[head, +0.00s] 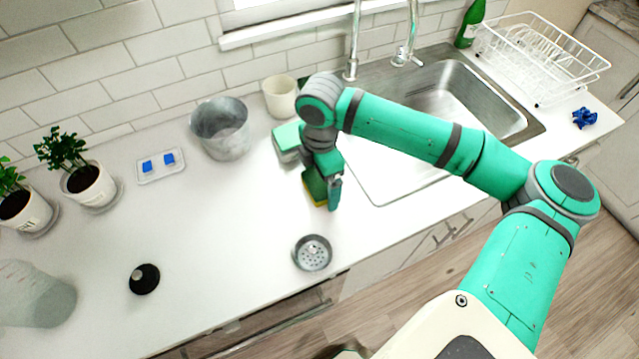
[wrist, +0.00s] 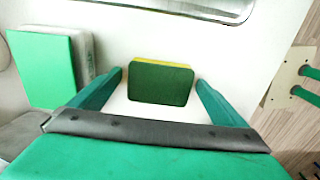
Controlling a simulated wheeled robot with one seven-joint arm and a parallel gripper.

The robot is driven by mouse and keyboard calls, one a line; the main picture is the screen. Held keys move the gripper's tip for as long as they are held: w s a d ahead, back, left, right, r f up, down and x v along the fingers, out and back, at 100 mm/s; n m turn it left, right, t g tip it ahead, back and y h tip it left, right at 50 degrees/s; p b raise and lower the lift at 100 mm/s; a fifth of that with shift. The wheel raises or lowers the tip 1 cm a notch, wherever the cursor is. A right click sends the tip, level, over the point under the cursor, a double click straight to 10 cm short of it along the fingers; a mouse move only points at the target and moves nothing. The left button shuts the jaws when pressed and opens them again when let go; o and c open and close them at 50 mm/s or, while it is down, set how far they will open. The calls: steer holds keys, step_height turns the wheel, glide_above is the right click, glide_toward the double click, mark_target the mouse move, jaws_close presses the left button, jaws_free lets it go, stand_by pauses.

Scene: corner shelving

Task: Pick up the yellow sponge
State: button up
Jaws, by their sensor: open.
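The yellow sponge (wrist: 160,84) has a dark green face and a yellow edge. In the wrist view it lies between the two spread fingers of my gripper (wrist: 162,92), with white counter showing on both sides of it. My gripper is open, and I see no finger touching the sponge. In the head view the sponge (head: 318,188) is on the counter left of the sink, and my gripper (head: 326,190) is down over it, hiding part of it.
A green-topped box (head: 287,141) stands close behind my gripper, also in the wrist view (wrist: 44,70). The sink (head: 450,112) is to the right. A metal strainer (head: 312,253) lies nearer the counter's front edge. A metal bucket (head: 222,130) and white cup (head: 280,97) stand behind.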

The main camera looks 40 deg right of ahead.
steer(key=shift+c, duration=0.3)
steer(key=c, duration=1.1)
steer(key=shift+r, duration=0.1)
steer(key=shift+c, duration=0.2)
steer(key=shift+r, duration=0.5)
steer(key=s+a+r, duration=0.3)
steer(key=s+r, duration=0.9)
steer(key=s, duration=0.1)
steer(key=shift+s+a, duration=0.15)
steer(key=shift+s, duration=0.2)
steer(key=o, duration=0.5)
steer(key=shift+f, duration=0.1)
steer(key=c, duration=0.4)
